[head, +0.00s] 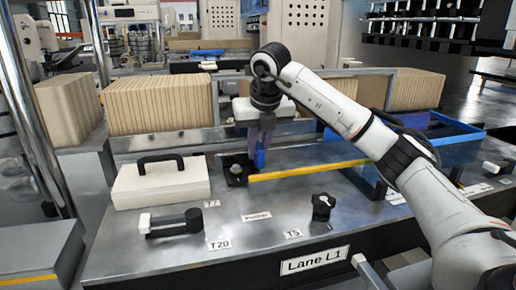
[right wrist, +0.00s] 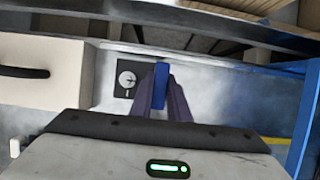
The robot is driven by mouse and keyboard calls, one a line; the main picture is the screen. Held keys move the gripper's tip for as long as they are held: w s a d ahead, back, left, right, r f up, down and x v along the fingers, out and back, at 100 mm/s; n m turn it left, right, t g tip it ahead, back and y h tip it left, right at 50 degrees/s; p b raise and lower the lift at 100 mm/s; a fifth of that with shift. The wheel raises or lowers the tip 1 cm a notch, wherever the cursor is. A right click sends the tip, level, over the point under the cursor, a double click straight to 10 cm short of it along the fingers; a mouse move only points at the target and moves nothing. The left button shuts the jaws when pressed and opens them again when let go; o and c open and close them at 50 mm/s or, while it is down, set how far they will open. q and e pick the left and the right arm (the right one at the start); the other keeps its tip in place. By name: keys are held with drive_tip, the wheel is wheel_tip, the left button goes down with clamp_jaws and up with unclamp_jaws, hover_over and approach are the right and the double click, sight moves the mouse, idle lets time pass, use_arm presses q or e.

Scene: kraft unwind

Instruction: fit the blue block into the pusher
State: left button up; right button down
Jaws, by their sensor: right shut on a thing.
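My right gripper (head: 262,142) reaches down over the metal bench top and is shut on the blue block (head: 261,159). In the right wrist view, the blue block (right wrist: 160,86) stands upright between the two dark fingers (right wrist: 161,106). A black square plate with a round fitting (head: 236,174) is just left of the block, and it also shows in the right wrist view (right wrist: 127,79). It may be the pusher; I cannot tell for sure. The block looks apart from its round fitting, at its right. Whether the block's lower end touches the bench is unclear. My left gripper is out of view.
A white box with a black handle (head: 160,182) stands left of the plate. A yellow bar (head: 307,170) runs right from beside the block. A black knob (head: 322,206) and a black lever (head: 172,222) sit in front. Brown card stacks (head: 160,104) stand behind.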

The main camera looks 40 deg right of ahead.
drive_tip(key=shift+f, duration=0.95)
idle(1.6)
drive_tip(key=c, duration=1.6)
unclamp_jaws()
drive_tip(key=v, duration=1)
drive_tip(key=shift+r, duration=0.15)
